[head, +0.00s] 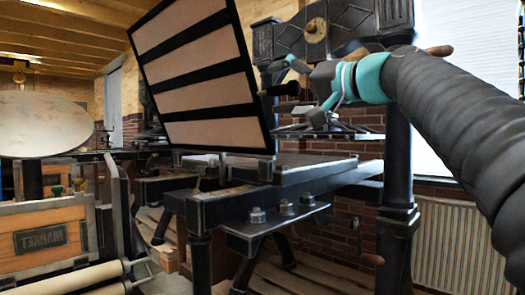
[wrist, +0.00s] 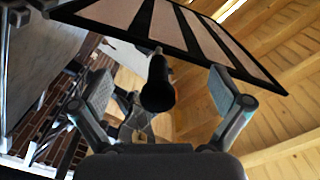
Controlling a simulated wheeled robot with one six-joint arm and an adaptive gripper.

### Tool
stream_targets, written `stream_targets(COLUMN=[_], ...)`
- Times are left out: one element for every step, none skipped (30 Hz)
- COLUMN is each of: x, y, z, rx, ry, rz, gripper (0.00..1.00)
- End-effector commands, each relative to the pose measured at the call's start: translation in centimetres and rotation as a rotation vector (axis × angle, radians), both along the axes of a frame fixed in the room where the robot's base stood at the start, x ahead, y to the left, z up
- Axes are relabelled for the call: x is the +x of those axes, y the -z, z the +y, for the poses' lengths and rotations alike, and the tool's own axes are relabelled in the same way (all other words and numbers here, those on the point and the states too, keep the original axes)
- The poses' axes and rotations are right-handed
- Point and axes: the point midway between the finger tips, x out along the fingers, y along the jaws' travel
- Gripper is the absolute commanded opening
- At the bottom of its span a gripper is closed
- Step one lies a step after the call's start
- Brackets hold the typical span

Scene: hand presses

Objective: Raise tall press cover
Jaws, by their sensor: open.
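The tall press cover (head: 200,75) is a dark frame with several tan panels. It stands raised at a steep tilt at the left end of the press bed (head: 300,170). A black handle (head: 283,89) sticks out from its right edge. My gripper (head: 303,90) is open just right of the handle. In the wrist view, the handle (wrist: 158,88) appears between the two spread fingers of my gripper (wrist: 158,93), with gaps on both sides. The cover (wrist: 150,18) crosses the top of that view. I cannot tell how deep the handle sits between the fingers.
The dark press post (head: 398,215) stands right of the bed, close to my arm. A round pale disc (head: 43,125) and a wooden crate-like box (head: 45,238) are at the left. A radiator (head: 455,245) is at the right. A brick wall (head: 345,225) stands behind.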

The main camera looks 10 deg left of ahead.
Motion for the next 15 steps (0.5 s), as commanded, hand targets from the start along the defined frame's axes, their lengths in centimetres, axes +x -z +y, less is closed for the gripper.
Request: stream_targets(x=[-0.2, -0.3, -0.5, -0.7, -0.8, -1.0, -1.1, -1.2, -1.3, -1.4, -1.6, -1.7, -1.8, -1.9, -2.1], y=[0.1, 0.1, 0.1, 0.1, 0.1, 0.1, 0.0, 0.0, 0.0, 0.1, 0.1, 0.1, 0.1, 0.1, 0.1], z=[-0.4, -0.5, -0.8, -0.9, -1.1, -1.3, -1.5, -1.6, -1.9, -2.0, -2.2, -2.4, -2.6, -2.7, -3.0], rx=[0.000, 0.000, 0.000, -0.001, -0.001, 0.000, 0.000, 0.001, 0.001, 0.000, 0.001, 0.000, 0.000, 0.000, -0.001], ry=[0.002, 0.002, 0.002, 0.002, 0.002, 0.002, 0.002, 0.003, 0.003, 0.002, 0.001, 0.002, 0.002, 0.004, 0.003], rz=[-0.001, -0.001, -0.001, -0.002, -0.002, -0.001, -0.001, -0.002, -0.002, -0.001, -0.002, -0.001, -0.001, -0.001, -0.001], gripper=[1.00, 1.00, 1.00, 1.00, 1.00, 1.00, 1.00, 1.00, 1.00, 1.00, 1.00, 1.00, 1.00, 1.00, 1.00])
